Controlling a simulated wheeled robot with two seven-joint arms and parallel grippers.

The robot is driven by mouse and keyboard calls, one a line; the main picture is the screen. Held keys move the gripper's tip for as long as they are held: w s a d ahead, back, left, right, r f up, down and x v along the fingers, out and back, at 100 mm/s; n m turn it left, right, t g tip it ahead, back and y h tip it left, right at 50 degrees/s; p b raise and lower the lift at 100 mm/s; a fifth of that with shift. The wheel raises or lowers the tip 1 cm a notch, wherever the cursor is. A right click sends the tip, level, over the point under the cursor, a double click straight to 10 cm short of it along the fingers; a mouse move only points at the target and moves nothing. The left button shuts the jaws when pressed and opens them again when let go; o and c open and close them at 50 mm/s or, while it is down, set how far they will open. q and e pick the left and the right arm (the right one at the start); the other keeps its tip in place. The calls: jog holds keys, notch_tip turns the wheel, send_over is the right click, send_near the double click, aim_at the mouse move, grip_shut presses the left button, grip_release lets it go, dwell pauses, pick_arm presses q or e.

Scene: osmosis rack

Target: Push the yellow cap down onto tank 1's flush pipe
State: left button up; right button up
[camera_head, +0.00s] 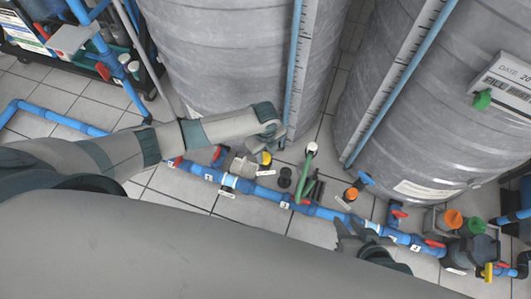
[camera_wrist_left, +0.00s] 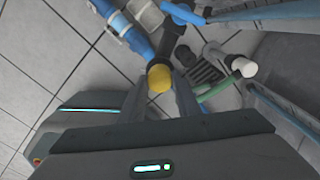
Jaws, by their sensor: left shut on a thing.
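The yellow cap (camera_head: 266,158) shows just below my left gripper (camera_head: 268,138) in the head view, in front of the left grey tank (camera_head: 220,60). In the left wrist view the yellow cap (camera_wrist_left: 159,78) sits between the fingertips of my left gripper (camera_wrist_left: 160,92), which is shut on it. A dark pipe (camera_wrist_left: 170,42) shows right beside the cap in that view. I cannot tell how far the cap sits over a pipe end. My right gripper (camera_head: 362,242) is low at the centre right, above the blue pipe, and its finger opening is unclear.
A blue pipe run (camera_head: 265,192) with red-handled valves crosses the floor in front of the tanks. A green pipe with a white top (camera_head: 312,148), a black fitting (camera_head: 285,177) and an orange cap (camera_head: 351,194) stand right of the yellow cap. A second tank (camera_head: 450,110) stands at right.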

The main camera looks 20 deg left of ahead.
aim_at(265, 156)
pick_arm(q)
jog(key=shift+p, duration=0.3)
pick_arm(e)
jog(key=shift+r, duration=0.3)
dwell(0.3)
pick_arm(q)
jog(key=shift+f, duration=0.4)
pick_arm(e)
jog(key=shift+f, duration=0.25)
pick_arm(q)
jog(key=o, duration=1.1)
notch_tip(265, 156, up, 17)
jog(key=p, duration=0.2)
jog(key=shift+r+p, duration=0.2)
jog(key=shift+p, duration=0.2)
pick_arm(e)
jog(key=s+d+f+g+h, duration=0.2)
jog(key=s+d+g, duration=0.1)
jog(key=d, duration=0.3)
jog(key=shift+s, duration=0.5)
